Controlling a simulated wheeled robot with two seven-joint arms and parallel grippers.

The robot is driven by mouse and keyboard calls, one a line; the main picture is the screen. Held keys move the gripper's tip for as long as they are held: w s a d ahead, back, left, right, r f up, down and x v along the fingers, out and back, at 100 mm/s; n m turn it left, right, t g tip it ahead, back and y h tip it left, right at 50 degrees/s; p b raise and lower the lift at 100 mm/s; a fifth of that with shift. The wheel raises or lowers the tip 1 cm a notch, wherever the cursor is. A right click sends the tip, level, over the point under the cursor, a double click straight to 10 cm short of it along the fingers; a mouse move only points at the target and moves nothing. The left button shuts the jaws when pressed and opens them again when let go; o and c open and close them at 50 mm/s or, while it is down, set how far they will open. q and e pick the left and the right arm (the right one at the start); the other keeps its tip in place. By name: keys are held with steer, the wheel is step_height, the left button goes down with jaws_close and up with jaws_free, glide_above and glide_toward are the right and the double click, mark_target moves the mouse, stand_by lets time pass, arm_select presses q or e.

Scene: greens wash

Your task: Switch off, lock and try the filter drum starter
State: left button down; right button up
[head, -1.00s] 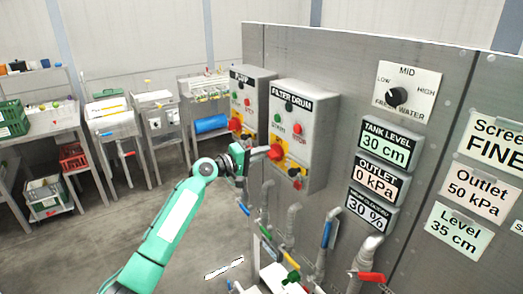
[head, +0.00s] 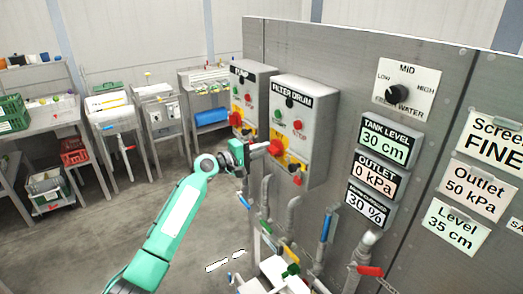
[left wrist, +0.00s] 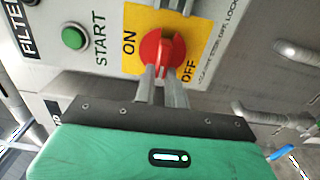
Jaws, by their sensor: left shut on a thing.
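The filter drum starter (head: 304,120) is a grey box on the steel panel, with a green START button (head: 277,115), a red STOP button (head: 298,125) and a red rotary handle (head: 277,147) on a yellow plate. My left gripper (head: 266,148) reaches it from the left. In the left wrist view, its fingers (left wrist: 165,82) are shut on the red handle (left wrist: 157,46), between the ON and OFF marks. The fingers hide the handle's lower part, so its exact setting is unclear. The green START button (left wrist: 74,38) shows at left there. My right gripper is not in view.
A similar starter box (head: 250,100) labelled as a pump stands just left. Pipes with coloured valve handles run below, including a red one (head: 370,271). A freshwater selector (head: 398,92) and display signs are at right. Benches and crates line the left; the floor between is open.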

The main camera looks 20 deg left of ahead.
arm_select(q)
steer(key=c, duration=1.5)
jaws_free()
steer(key=b+v, duration=0.5)
steer(key=v, duration=0.9)
steer(key=shift+w, duration=0.1)
steer(key=shift+f, duration=0.15)
